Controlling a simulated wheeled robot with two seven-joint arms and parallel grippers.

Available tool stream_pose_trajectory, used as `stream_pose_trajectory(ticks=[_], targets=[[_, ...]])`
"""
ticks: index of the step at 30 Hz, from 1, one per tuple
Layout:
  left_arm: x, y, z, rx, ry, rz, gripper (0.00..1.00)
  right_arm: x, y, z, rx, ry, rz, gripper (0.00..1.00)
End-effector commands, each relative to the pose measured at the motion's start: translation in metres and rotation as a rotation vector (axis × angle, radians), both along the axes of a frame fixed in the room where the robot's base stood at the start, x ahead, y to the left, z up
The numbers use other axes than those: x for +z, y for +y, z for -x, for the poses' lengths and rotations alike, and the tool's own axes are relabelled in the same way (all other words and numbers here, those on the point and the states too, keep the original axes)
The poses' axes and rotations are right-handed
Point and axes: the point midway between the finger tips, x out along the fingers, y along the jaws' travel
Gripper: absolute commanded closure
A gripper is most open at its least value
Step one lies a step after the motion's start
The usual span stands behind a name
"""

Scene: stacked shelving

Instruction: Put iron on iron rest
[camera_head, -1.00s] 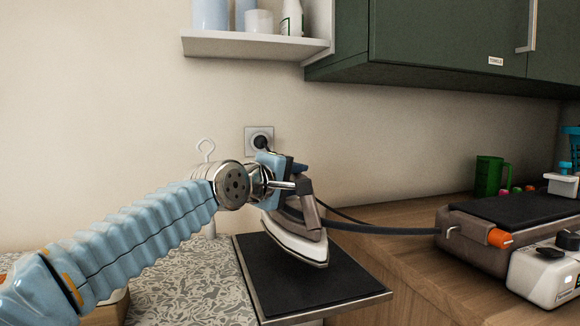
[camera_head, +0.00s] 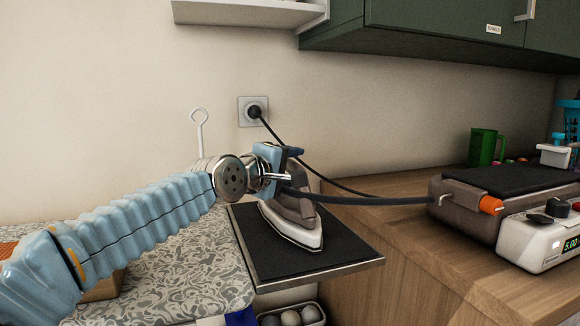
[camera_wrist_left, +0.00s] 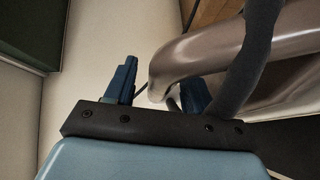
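The iron (camera_head: 304,234), with a brown-grey handle and pale lower body, sits on the black iron rest (camera_head: 345,252), its tip toward the front. My left gripper (camera_head: 283,158) is at the top rear of the iron's handle. In the left wrist view, the handle (camera_wrist_left: 165,76) lies between my two dark blue fingers (camera_wrist_left: 158,88). A gap shows between the left finger and the handle, so the fingers look open around it. The other finger is partly hidden behind the handle and cord. My right gripper is not in view.
A thick cord (camera_head: 365,201) runs from the iron to a brown station (camera_head: 465,212) on the right. A thinner cable goes to the wall socket (camera_head: 253,111). A white hook-topped stand (camera_head: 199,128) is behind my arm. A tray of balls (camera_head: 290,317) is below.

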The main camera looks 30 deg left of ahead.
Motion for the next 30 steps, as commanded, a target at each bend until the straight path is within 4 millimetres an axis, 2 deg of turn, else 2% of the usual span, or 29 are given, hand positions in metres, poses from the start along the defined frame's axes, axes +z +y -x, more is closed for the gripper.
stream_pose_trajectory(ticks=[11,14,24,30], targets=[[0.002,0.0,0.003,0.001,-0.001,0.001,0.41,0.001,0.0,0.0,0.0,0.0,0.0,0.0],[0.003,0.001,0.017,0.002,-0.003,0.0,0.41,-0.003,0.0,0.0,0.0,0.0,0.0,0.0],[0.012,0.003,0.093,0.002,-0.003,0.0,0.41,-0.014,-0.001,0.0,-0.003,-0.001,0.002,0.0],[0.015,0.004,0.116,0.001,-0.001,0.0,0.41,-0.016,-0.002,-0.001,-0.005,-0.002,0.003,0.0]])
